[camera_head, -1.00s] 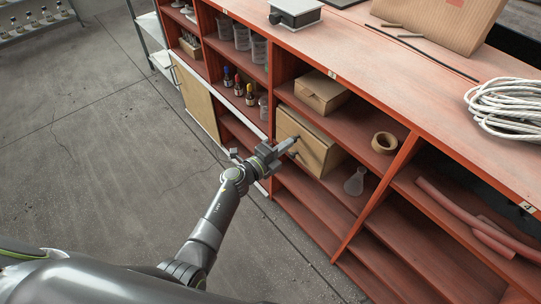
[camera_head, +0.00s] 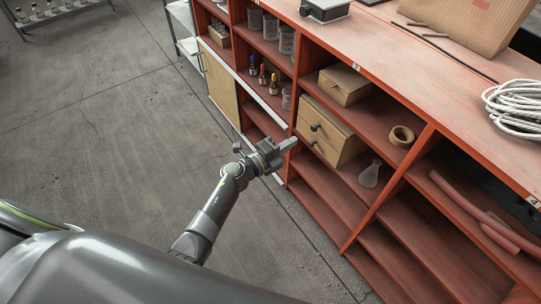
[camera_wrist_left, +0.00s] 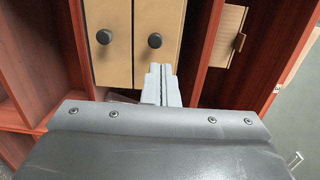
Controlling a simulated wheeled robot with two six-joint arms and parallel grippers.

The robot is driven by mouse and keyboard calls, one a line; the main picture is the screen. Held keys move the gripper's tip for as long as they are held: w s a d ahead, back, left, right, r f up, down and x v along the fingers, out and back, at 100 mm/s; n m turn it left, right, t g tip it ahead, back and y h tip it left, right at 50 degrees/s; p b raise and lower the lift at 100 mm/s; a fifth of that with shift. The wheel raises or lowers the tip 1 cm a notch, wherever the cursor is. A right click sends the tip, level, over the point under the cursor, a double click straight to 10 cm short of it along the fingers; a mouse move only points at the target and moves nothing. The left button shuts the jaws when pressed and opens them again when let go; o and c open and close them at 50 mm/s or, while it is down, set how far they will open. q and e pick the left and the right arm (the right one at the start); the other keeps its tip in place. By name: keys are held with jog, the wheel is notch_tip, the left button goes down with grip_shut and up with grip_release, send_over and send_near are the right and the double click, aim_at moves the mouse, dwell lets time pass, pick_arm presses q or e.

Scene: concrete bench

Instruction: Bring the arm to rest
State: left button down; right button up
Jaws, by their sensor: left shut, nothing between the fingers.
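My left gripper (camera_head: 287,146) is shut and empty in the head view, in front of the red shelf unit (camera_head: 348,246). Its closed fingers also show in the left wrist view (camera_wrist_left: 161,85). They point toward a tan drawer box (camera_head: 330,134) with two dark round knobs, which stands on a shelf. In the wrist view the drawer box (camera_wrist_left: 128,62) is just beyond the fingertips, and the fingers appear apart from the knobs. Both drawer fronts look closed. My right gripper is not in view.
A small cardboard box (camera_head: 345,84), a tan ring (camera_head: 401,136) and a glass flask (camera_head: 370,174) share the drawer box's shelves. Red hoses (camera_head: 470,207) lie to the right. Coiled white cable (camera_head: 515,108) lies on the top.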

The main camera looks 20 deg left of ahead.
pick_arm(q)
jog(key=v, duration=0.6)
jog(key=shift+a+f+p, duration=0.25)
jog(key=shift+a+p, duration=0.1)
jog(key=shift+p, duration=0.05)
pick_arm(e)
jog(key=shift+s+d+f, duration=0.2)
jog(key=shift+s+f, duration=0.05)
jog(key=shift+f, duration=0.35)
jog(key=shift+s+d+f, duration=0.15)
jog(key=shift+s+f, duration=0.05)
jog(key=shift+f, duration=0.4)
pick_arm(q)
jog(key=shift+s, duration=0.15)
